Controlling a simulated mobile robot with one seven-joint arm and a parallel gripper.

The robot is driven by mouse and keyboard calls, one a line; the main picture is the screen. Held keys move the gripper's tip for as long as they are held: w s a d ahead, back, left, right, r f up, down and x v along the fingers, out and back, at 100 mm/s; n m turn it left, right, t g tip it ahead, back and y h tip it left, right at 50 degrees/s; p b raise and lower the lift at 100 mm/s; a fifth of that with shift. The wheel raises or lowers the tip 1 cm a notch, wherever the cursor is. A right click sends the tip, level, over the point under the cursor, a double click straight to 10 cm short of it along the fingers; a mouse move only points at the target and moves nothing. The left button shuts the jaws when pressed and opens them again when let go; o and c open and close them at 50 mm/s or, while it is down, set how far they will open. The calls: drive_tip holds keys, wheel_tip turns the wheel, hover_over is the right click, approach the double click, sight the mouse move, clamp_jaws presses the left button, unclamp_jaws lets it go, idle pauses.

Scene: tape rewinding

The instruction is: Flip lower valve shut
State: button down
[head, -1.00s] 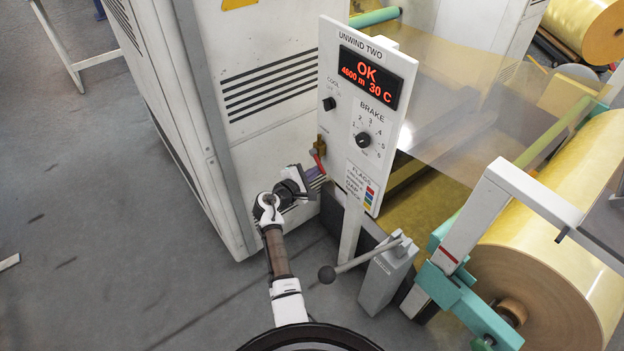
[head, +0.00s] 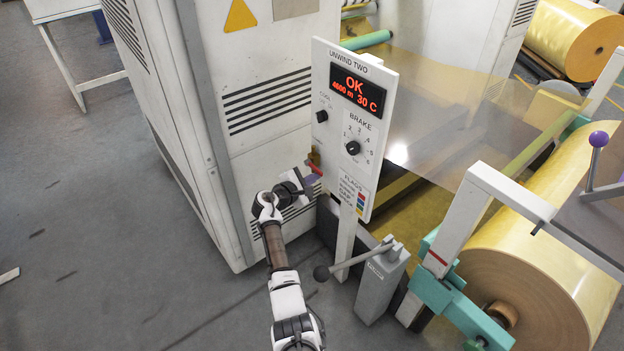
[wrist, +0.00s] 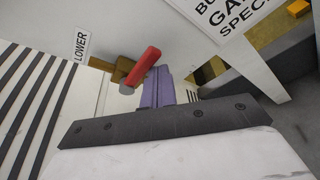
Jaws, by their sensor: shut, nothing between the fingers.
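The lower valve has a red lever handle (wrist: 143,66) on a brass body (wrist: 136,74), beside a label reading "LOWER" (wrist: 81,47) in the wrist view. The lever slants there, its grey end toward the lower left. In the head view the red handle (head: 314,165) shows small at the left edge of the control panel, just above my gripper (head: 311,181). My gripper's purple fingers (wrist: 160,90) are shut and empty, close beside the lever on its right in the wrist view. I cannot tell whether they touch it.
The white "UNWIND TWO" panel (head: 352,125) stands just right of my gripper. A striped-vent cabinet (head: 264,100) is behind. A ball-ended lever (head: 350,260) on a grey post (head: 382,285) is lower right. A large yellow roll (head: 530,265) lies further right. Grey floor is clear at left.

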drive_tip(key=shift+r, duration=0.35)
drive_tip(key=shift+f, duration=0.1)
wheel_tip(320, 180, down, 5)
drive_tip(key=b, duration=0.4)
drive_tip(key=s+a+r, duration=0.4)
drive_tip(key=s+a, duration=0.1)
drive_tip(key=a, duration=0.2)
drive_tip(key=shift+s+a, duration=0.3)
drive_tip(key=shift+a, duration=0.05)
